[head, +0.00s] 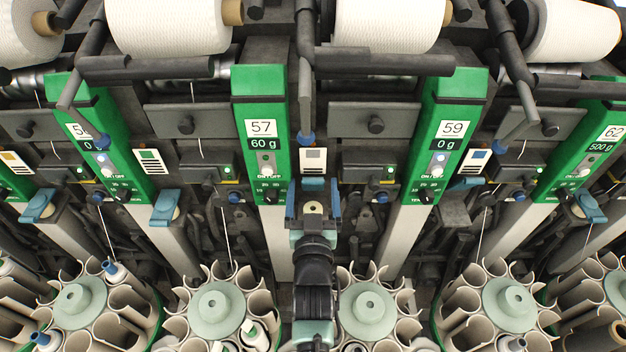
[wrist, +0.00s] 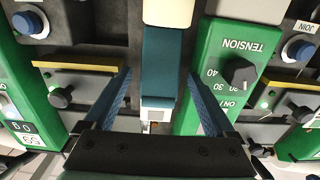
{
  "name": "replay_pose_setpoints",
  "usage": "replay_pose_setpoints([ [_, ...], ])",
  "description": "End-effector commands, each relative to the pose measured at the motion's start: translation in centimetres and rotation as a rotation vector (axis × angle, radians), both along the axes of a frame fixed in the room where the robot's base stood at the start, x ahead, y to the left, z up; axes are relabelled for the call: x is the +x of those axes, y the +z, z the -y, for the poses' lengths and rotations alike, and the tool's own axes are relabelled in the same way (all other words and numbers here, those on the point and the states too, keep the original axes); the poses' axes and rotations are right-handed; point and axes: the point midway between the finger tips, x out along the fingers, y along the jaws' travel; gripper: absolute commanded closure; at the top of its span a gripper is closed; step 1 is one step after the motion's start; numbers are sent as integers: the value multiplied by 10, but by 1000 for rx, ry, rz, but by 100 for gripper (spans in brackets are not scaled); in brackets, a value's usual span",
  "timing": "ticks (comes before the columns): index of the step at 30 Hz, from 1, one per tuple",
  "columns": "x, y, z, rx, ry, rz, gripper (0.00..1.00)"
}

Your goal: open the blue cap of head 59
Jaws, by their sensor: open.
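Head 59's green panel (head: 443,140) reads 0 g in the head view, right of centre. My gripper (head: 313,192) is open and empty, left of panel 59 and close beside panel 57 (head: 262,130). In the wrist view another blue cap (wrist: 160,62) lies between my open fingers (wrist: 158,82), apart from both. It is right beside the panel with the tension knob; the 59 label (wrist: 32,140) is upside down farther left.
More blue caps sit at the neighbouring heads, such as the left one (head: 165,205) and the right one (head: 590,207). Dark bars (head: 385,62) and yarn cones (head: 388,25) hang above. Round bobbin magazines (head: 375,308) fill the space below.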

Motion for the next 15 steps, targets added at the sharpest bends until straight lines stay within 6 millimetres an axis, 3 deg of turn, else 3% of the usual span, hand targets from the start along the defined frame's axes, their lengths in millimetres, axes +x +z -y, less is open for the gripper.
replay_pose_setpoints([
  [6,16,0,0,1,0,-1,10],
  [15,17,0,0,1,0,-1,10],
])
